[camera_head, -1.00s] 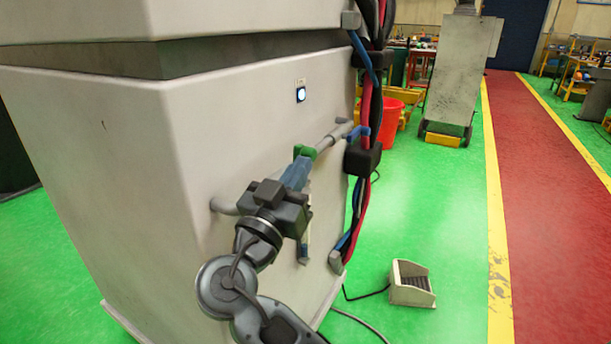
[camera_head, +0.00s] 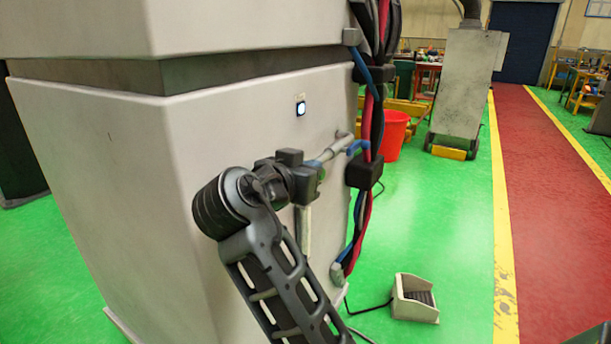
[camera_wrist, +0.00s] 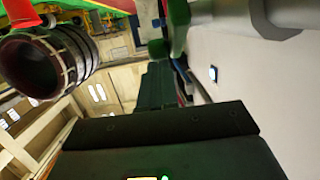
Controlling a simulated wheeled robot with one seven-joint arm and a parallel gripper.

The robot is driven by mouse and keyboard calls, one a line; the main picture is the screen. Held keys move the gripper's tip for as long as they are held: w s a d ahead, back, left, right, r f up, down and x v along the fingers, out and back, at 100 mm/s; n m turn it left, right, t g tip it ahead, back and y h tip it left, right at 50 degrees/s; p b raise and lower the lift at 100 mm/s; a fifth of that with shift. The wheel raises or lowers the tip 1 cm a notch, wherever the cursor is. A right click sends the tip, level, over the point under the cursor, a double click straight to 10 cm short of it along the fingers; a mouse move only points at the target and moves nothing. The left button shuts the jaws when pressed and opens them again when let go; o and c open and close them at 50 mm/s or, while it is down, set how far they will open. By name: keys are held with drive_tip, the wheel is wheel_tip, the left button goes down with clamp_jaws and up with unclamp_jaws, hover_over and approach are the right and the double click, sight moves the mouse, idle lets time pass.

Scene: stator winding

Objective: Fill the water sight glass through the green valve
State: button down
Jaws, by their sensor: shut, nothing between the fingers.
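The green valve (camera_wrist: 178,24) shows at the top of the wrist view, beside a grey pipe (camera_wrist: 282,14); in the head view my gripper hides it. My gripper (camera_head: 313,172) is shut and empty, close to the machine's front near the pipe run (camera_head: 332,149). Its dark fingers also show in the wrist view (camera_wrist: 157,82), just below and left of the green valve. I cannot tell whether they touch it. A pale upright tube (camera_head: 304,232), likely the sight glass, shows below my gripper; its upper part is hidden and its water level is unclear.
A blue handle (camera_head: 358,147) sits on the pipe's right end, close to red, blue and black cables (camera_head: 365,200). A small lit round indicator (camera_head: 300,106) is on the grey machine wall (camera_head: 140,180). A foot pedal (camera_head: 414,298) stands on the open green floor.

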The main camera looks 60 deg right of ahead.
drive_tip(key=shift+d+f+b, duration=0.4)
drive_tip(key=shift+d+b, duration=0.25)
drive_tip(key=shift+b, duration=0.05)
drive_tip(key=shift+d+f+b, duration=0.4)
drive_tip(key=shift+d+b, duration=0.2)
drive_tip(key=shift+b, duration=0.05)
drive_tip(key=shift+d+f, duration=0.1)
drive_tip(key=v, duration=0.7)
drive_tip(key=shift+a+b, duration=0.4)
drive_tip(key=shift+b, duration=0.05)
